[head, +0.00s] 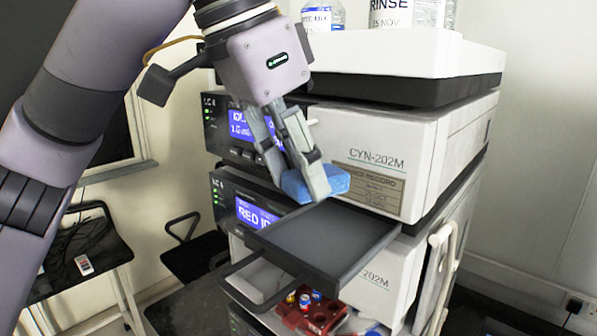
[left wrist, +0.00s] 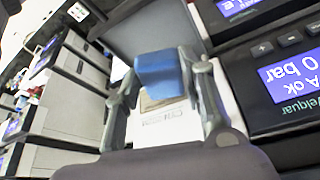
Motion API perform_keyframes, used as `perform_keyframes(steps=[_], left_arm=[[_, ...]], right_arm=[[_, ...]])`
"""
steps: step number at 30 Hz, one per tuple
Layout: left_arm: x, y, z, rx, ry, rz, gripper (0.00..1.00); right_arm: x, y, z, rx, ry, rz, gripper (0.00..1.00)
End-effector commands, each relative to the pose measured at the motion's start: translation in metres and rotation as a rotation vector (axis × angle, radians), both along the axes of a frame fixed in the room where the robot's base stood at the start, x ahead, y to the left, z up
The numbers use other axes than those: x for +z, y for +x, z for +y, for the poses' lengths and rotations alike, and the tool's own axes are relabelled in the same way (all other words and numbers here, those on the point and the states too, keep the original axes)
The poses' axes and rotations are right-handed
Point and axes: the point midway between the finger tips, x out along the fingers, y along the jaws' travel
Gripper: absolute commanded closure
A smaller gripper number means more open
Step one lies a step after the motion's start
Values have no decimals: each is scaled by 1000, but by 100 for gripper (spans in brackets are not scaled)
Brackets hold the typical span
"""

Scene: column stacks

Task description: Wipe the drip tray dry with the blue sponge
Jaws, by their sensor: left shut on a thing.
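The dark grey drip tray (head: 325,238) is pulled out from the stack in the head view. It has a raised rim and a loop-like front frame. My left gripper (head: 306,186) is shut on the blue sponge (head: 336,180) at the tray's back edge. I cannot tell whether the sponge touches the tray. In the left wrist view the sponge (left wrist: 158,76) sits between both fingers (left wrist: 163,92), with a grey surface, apparently the tray (left wrist: 150,28), beyond it. The fingers hide part of the sponge. My right gripper is in neither view.
White instrument modules (head: 376,150) with lit displays rise behind the tray. Bottles (head: 391,12) stand on top of the stack. A red vial rack (head: 312,318) sits below the tray. A side table (head: 75,240) and a dark chair (head: 193,250) are at left.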

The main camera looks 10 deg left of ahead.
Motion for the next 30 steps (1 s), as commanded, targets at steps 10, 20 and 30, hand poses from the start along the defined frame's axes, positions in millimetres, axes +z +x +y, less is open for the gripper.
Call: perform_keyframes(steps=[10, 20, 30], left_arm=[[17, -1, 0, 1, -1, -2, 86], [30, 0, 0, 0, 0, 0, 86], [30, 0, 0, 0, 0, 0, 86]], right_arm=[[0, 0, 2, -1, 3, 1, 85], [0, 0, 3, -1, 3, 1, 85], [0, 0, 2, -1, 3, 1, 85]])
